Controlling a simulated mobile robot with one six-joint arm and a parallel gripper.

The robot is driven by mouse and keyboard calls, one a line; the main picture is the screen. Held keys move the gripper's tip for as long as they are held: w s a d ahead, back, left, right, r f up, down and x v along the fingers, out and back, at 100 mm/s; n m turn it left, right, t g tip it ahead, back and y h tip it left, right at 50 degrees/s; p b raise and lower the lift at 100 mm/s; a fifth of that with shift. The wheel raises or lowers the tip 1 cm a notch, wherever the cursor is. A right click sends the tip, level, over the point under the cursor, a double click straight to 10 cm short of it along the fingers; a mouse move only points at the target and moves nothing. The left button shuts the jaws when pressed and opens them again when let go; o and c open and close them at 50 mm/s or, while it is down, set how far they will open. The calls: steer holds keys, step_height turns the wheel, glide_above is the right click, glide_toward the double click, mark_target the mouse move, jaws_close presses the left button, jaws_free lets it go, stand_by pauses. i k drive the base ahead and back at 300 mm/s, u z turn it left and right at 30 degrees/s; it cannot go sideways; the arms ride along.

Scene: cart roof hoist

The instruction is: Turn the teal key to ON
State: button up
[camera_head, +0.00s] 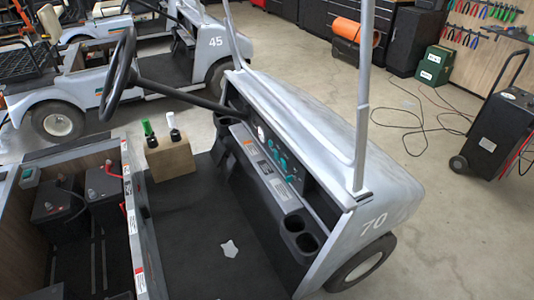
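Small teal parts (282,162) sit on the dark dash panel of the grey cart marked 70, right of the steering column. One of them may be the teal key, but they are too small to tell key from switch or to read ON and OFF marks. The dash panel (264,146) also carries a round white gauge and a pale label. My gripper is not in view.
The steering wheel (117,73) and its column reach over the cart's left side. A roof post (363,95) rises beside the dash. Batteries (103,184) lie in an open bay at left. A box with two bottles (170,157) stands on the floor mat. A black charger (493,135) stands at right.

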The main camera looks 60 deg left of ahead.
mark_target(289, 179)
steer(key=z, duration=0.65)
steer(key=k, duration=0.15)
steer(key=u, duration=2.7)
